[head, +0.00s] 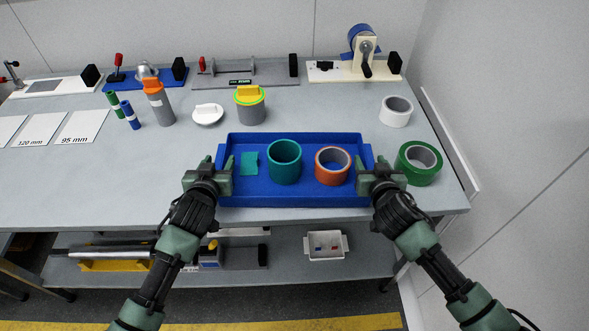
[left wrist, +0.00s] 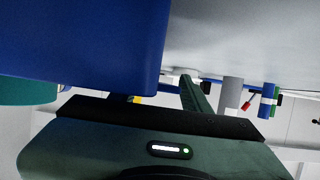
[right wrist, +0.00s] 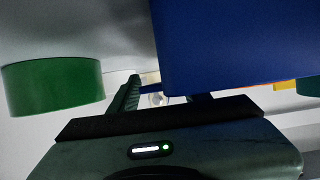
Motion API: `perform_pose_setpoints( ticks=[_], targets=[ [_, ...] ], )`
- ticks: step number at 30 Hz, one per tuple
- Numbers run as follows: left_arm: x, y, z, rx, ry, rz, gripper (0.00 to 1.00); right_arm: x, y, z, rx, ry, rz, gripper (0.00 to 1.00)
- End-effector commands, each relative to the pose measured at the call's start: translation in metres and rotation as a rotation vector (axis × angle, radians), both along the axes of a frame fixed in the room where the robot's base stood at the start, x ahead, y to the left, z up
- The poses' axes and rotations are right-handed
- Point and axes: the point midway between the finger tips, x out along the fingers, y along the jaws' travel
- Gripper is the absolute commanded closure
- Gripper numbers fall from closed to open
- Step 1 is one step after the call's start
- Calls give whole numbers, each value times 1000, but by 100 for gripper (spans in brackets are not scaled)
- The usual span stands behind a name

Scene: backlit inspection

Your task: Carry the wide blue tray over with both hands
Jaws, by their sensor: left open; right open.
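The wide blue tray (head: 290,142) lies on the grey table near its front edge. It holds a teal ring (head: 284,172), an orange-rimmed ring (head: 332,177) and a flat green piece (head: 249,163). My left gripper (head: 224,170) is open at the tray's left end; the tray's blue wall (left wrist: 80,45) fills much of the left wrist view. My right gripper (head: 373,168) is open at the tray's right end; the wall (right wrist: 230,45) shows large in the right wrist view. Each gripper seems to have the end wall between its fingers, but contact is unclear.
A green tape roll (head: 420,175) stands close to the right of my right gripper. A white roll (head: 396,112) lies behind it.

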Motion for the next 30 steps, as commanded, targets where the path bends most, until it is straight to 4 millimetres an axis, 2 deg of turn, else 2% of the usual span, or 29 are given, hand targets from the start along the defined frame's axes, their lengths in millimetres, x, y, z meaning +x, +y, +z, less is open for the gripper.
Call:
perform_pose_setpoints(
  ticks=[10, 11, 15, 16, 30],
  targets=[
    [4, 0, -2, 0, 0, 0, 53, 4, 0, -2, 0, 0, 0, 53],
    [4, 0, -2, 0, 0, 0, 55, 4, 0, -2, 0, 0, 0, 55],
    [4, 0, -2, 0, 0, 0, 94, 4, 0, -2, 0, 0, 0, 94],
    [4, 0, -2, 0, 0, 0, 100, 4, 0, -2, 0, 0, 0, 100],
    [4, 0, -2, 1, 0, 0, 100, 4, 0, -2, -1, 0, 0, 100]
  ],
)
